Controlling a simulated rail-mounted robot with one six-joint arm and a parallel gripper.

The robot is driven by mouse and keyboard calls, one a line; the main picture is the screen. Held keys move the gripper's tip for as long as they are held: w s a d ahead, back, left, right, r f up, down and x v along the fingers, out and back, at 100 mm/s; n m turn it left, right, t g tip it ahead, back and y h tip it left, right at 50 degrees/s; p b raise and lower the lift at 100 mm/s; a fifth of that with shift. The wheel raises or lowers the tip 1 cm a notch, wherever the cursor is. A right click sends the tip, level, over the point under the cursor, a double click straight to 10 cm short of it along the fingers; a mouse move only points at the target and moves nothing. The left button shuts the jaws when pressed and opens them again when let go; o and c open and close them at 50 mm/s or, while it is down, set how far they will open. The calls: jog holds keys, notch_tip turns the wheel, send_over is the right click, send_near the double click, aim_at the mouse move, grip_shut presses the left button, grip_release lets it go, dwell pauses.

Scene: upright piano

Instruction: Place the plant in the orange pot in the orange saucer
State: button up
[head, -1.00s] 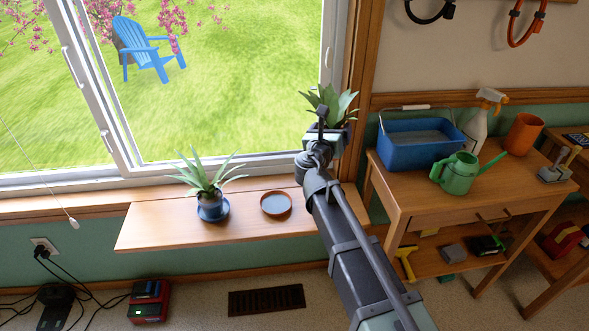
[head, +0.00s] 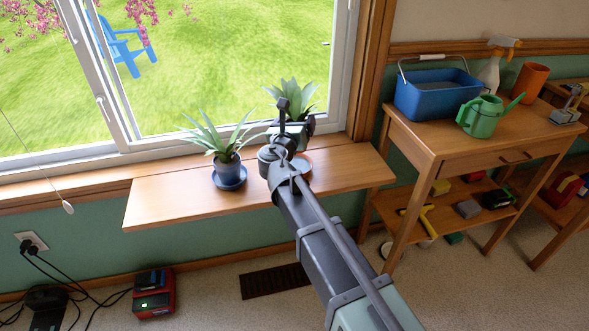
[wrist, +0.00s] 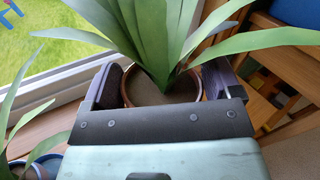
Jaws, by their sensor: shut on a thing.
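A spiky green plant (head: 292,95) stands up behind my gripper (head: 290,130) in the head view. In the wrist view, its leaves (wrist: 150,35) rise from a round pot with an orange-brown rim (wrist: 201,84). My gripper (wrist: 164,86) is shut on this pot, one finger on each side. The pot looks upright and is mostly hidden behind my gripper in the head view. The orange saucer (head: 305,158) lies on the wooden shelf (head: 170,203), largely hidden by my gripper. I cannot tell the exact gap between pot and saucer.
A second plant in a blue pot (head: 228,165) stands on a blue saucer (head: 229,180) just left of the orange saucer. The window (head: 200,60) is behind the shelf. A wooden table (head: 450,140) with a blue bucket (head: 435,95) and green watering can (head: 483,117) stands right.

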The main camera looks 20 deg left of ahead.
notch_tip(320, 180, down, 8)
jog(key=b, duration=0.5)
jog(key=shift+f+b, duration=0.1)
jog(key=shift+b, duration=0.3)
jog(key=shift+r, duration=0.2)
jog(key=shift+f, duration=0.15)
jog(key=o, duration=0.9)
jog(key=shift+r, duration=0.2)
jog(key=s, duration=1.2)
jog(key=shift+d, duration=0.2)
jog(key=w+d+f+m+g+h, duration=0.2)
jog(key=d+f+m+g+h, duration=0.15)
jog(key=d+m, duration=0.5)
jog(key=w+d+f+m+g+h, duration=0.2)
jog(key=d+f+m+g+h, duration=0.3)
jog(key=d, duration=0.7)
jog(key=s+d+f+m+g+y, duration=0.2)
jog(key=s+d+f+m+g, duration=0.1)
jog(key=d+m, duration=0.4)
jog(key=s+d+f+m+g+y, duration=0.3)
jog(key=s+d+m, duration=0.2)
jog(key=m, duration=0.5)
jog(key=s+d+f+m+g+y, duration=0.2)
jog(key=s+d+m, duration=0.3)
jog(key=d+m, duration=0.3)
jog(key=shift+d+f+m+g+y, duration=0.25)
jog(key=shift+d+f+g+y, duration=0.15)
jog(key=shift+g, duration=0.35)
